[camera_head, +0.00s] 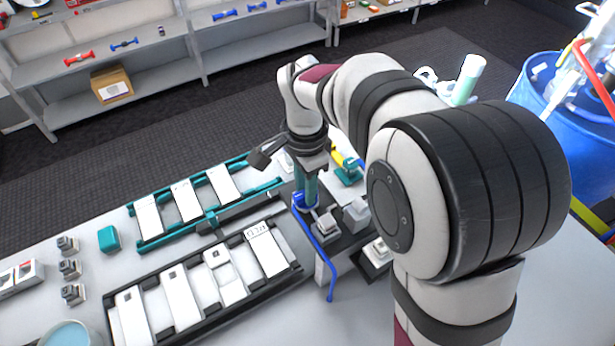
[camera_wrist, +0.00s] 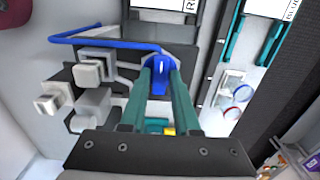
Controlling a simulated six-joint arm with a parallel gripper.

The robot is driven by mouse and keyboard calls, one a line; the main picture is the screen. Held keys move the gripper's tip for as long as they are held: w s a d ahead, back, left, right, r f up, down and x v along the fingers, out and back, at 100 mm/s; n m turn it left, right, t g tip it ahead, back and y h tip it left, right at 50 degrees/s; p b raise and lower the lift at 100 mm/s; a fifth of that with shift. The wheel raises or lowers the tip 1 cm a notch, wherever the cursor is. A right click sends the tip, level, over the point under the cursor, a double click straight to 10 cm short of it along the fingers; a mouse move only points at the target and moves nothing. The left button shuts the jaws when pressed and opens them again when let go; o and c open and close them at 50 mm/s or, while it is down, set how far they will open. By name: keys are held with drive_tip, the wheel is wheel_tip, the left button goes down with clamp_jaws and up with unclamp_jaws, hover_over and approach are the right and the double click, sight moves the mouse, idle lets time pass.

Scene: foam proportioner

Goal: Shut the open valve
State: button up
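A valve with a long bent blue lever (camera_head: 321,245) sits on a dark block at the table's middle. In the wrist view the lever (camera_wrist: 95,34) runs left from a blue hub (camera_wrist: 158,78), then bends back. My gripper (camera_head: 306,190) points down at the hub end. In the wrist view its two teal fingers (camera_wrist: 160,68) stand either side of the blue hub. The hub fills the narrow gap between the tips. I cannot tell whether the fingers press on it. The lever's far end is free of the fingers. The valve body is partly hidden by the fingers.
Pale square fittings (camera_wrist: 88,72) stand close beside the valve. A yellow and teal part (camera_head: 348,165) is just behind my gripper. Two racks with white plates, one teal (camera_head: 205,220) and one black (camera_head: 210,317), lie left. A blue barrel (camera_head: 570,110) stands at right.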

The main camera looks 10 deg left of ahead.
clamp_jaws()
drive_tip(key=shift+n, duration=0.3)
drive_tip(key=n, duration=0.7)
drive_tip(key=shift+n, duration=0.3)
drive_tip(key=n, duration=0.9)
drive_tip(key=shift+n, duration=0.5)
drive_tip(key=shift+o, duration=2.2)
unclamp_jaws()
